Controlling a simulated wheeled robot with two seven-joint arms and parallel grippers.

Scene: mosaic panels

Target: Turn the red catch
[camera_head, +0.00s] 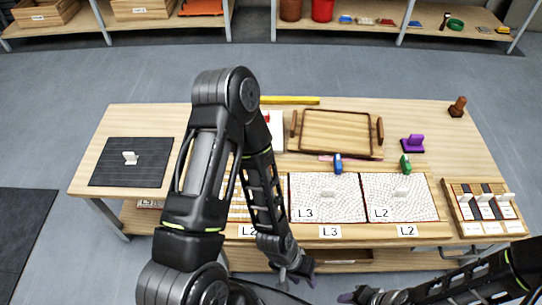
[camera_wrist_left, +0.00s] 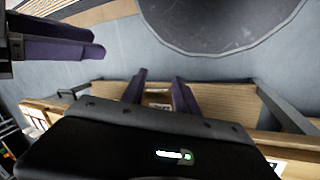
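I do not see a clear red catch. A small red patch (camera_head: 266,116) shows beside a white object, partly behind my left arm; I cannot tell what it is. A blue catch (camera_head: 338,163) and a green catch (camera_head: 405,164) stand at the back edge of two mosaic panels. My left arm hides much of the left panel and its back edge. My left gripper (camera_head: 297,279) is low in front of the table, away from the catches; its fingers (camera_wrist_left: 160,92) are apart and empty in the left wrist view. My right gripper (camera_head: 362,296) is at the bottom edge, also away from the catches.
The middle panel (camera_head: 308,187) and right panel (camera_head: 390,209) have small white handles. A wooden tray (camera_head: 336,132) lies behind them. A dark mat (camera_head: 110,171) is at the left and a purple block (camera_head: 413,143) at the back right. A rack (camera_head: 465,212) stands at the right.

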